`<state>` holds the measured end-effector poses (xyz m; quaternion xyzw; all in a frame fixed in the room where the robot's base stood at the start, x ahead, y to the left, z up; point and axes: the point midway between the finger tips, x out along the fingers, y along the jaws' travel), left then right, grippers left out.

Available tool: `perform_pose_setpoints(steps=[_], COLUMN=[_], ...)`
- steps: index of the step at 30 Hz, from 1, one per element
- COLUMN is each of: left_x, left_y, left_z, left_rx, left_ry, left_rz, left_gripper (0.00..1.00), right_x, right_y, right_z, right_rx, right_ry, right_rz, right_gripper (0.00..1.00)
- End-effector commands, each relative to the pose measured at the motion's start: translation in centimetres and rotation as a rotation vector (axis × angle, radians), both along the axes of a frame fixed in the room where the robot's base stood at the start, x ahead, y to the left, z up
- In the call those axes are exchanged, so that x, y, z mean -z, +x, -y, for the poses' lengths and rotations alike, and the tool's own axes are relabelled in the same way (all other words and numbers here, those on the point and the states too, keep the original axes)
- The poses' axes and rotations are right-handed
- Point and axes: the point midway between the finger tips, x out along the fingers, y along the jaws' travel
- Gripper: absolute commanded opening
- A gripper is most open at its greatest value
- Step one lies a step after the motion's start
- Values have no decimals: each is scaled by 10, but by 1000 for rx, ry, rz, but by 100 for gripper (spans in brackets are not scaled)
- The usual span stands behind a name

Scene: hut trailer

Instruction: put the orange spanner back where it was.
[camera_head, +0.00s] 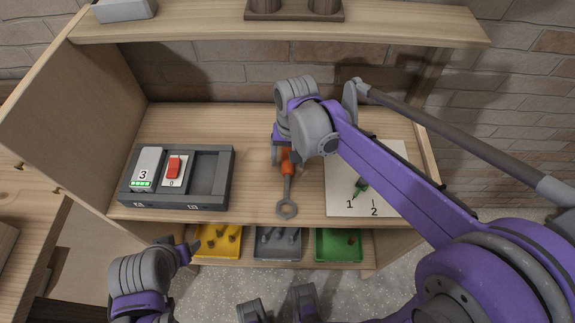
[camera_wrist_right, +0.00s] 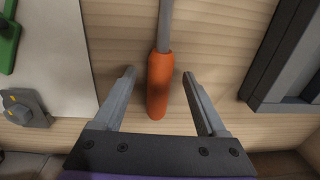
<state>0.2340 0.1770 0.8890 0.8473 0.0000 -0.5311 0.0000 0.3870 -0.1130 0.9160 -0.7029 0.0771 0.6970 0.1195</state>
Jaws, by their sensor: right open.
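The orange spanner lies on the wooden worktop, with its orange handle (camera_head: 288,167) toward the back wall and its grey ring end (camera_head: 287,210) toward the front edge. My right gripper (camera_head: 282,154) is over the handle end, partly hiding it. In the right wrist view the orange handle (camera_wrist_right: 158,88) lies between the two spread fingers, with a gap on each side; the gripper is open and empty. The grey shaft runs out of the top of that view. My left gripper (camera_head: 190,250) is low at the left, below the worktop's front edge; its jaws are unclear.
A dark tray (camera_head: 222,178) with modules marked 3 and 0 stands left of the spanner. A white sheet (camera_head: 385,160) marked 1 and 2, with a green item (camera_head: 361,187), lies to the right. Yellow (camera_head: 205,252), grey (camera_head: 265,252) and green bins (camera_head: 325,250) sit below. A shelf (camera_head: 400,22) hangs above.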

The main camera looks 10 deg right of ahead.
Motion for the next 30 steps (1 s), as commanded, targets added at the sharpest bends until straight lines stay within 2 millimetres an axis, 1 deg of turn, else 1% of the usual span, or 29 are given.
perform_pose_setpoints(steps=[1,3,11,12,23,24,30], left_x=[1,2,1,1,1,1,1], left_y=[0,0,0,0,0,0,0], left_z=[0,0,0,0,0,0,0], left_rx=[0,0,0,0,0,0,0], left_ry=[0,0,0,0,0,0,0], left_rz=[0,-1,-1,-1,-1,-1,-1], left_gripper=[69,69,69,69,69,69,69], right_x=[7,13,15,15,14,14,14], right_y=[0,0,0,0,-1,-1,-1], right_z=[-1,-1,-1,-1,-1,-1,-1], right_rx=[-1,-1,-1,-1,-1,-1,-1], right_ry=[0,0,0,0,0,0,0], right_rz=[0,0,0,0,0,0,0], right_gripper=[74,74,74,67,2,0,0])
